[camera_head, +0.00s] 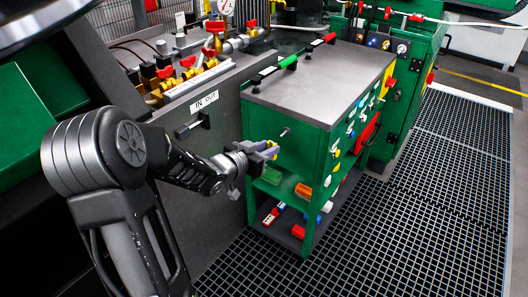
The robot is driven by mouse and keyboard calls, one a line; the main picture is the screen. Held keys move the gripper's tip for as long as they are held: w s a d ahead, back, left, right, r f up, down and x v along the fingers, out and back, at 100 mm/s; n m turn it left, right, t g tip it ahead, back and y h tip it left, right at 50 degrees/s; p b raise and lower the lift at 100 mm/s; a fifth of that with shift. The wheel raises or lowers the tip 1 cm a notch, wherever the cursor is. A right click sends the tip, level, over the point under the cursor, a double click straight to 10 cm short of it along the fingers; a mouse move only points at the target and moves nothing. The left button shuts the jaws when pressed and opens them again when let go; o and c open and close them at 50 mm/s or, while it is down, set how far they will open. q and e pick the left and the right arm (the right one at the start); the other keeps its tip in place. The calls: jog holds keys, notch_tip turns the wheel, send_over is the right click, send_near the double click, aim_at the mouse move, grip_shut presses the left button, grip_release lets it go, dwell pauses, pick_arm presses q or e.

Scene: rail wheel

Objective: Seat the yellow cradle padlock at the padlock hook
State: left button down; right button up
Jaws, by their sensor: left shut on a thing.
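My left gripper (265,149) reaches in front of the near green side of the cabinet. It is shut on the yellow cradle padlock (271,143), which shows only as small yellow patches at the fingertips. The fingers hide most of its shape. A short grey peg (285,132) sticks out of the green panel just above and right of the fingertips. It may be the padlock hook, but it is too small to be sure. The padlock appears apart from the peg, though depth is hard to judge. My right gripper is not in view.
The green cabinet (317,150) has a grey top with red and green handles. Its right side carries several coloured tags and locks. Its lower shelves hold small coloured items. A valve panel (200,75) stands left behind. Dark floor grating (400,220) is clear at right.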

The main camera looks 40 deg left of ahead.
aim_at(274, 143)
pick_arm(q)
jog(key=shift+w, duration=1.65)
dwell(0.4)
jog(key=shift+w, duration=1.6)
jog(key=c, duration=1.1)
grip_release()
jog(key=shift+o, duration=0.2)
